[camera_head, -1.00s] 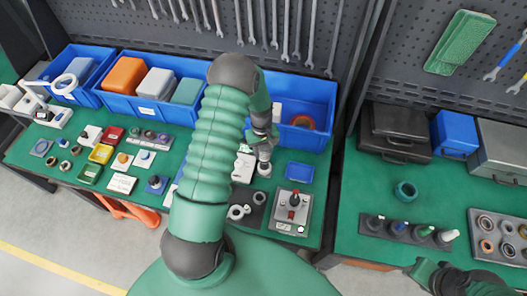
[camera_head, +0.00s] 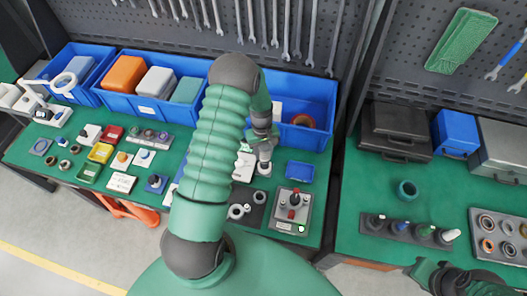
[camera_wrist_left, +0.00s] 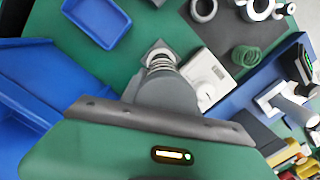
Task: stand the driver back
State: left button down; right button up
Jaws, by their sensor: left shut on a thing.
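My left gripper (camera_head: 263,143) is over the left bench, behind my green forearm, and points down. In the left wrist view it is shut on a grey cylindrical piece (camera_wrist_left: 161,66) with a ribbed end, which appears to be the driver. A small square grey block (camera_wrist_left: 157,47) lies at its far end; I cannot tell whether they touch. The fingertips are largely hidden. My right gripper (camera_head: 432,274) shows only partly at the lower right edge; its jaws are not clear.
A blue tray (camera_head: 300,171) and a grey fixture (camera_head: 291,212) with red and black parts lie right of the left gripper. A white device (camera_wrist_left: 208,75) and a green coil (camera_wrist_left: 246,56) are close by. A dark rack (camera_head: 410,232) holds several upright pieces on the right bench.

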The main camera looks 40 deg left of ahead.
pick_arm(q)
jog(key=shift+f+b, duration=0.6)
jog(key=shift+f, duration=0.3)
dwell(1.0)
jog(key=c, duration=0.8)
grip_release()
jog(key=shift+c, duration=0.2)
notch_tip(320, 180, up, 9)
jog(key=p, duration=0.6)
jog(key=shift+r+p, duration=0.1)
jog(key=shift+p, duration=0.3)
jog(key=shift+d, duration=0.1)
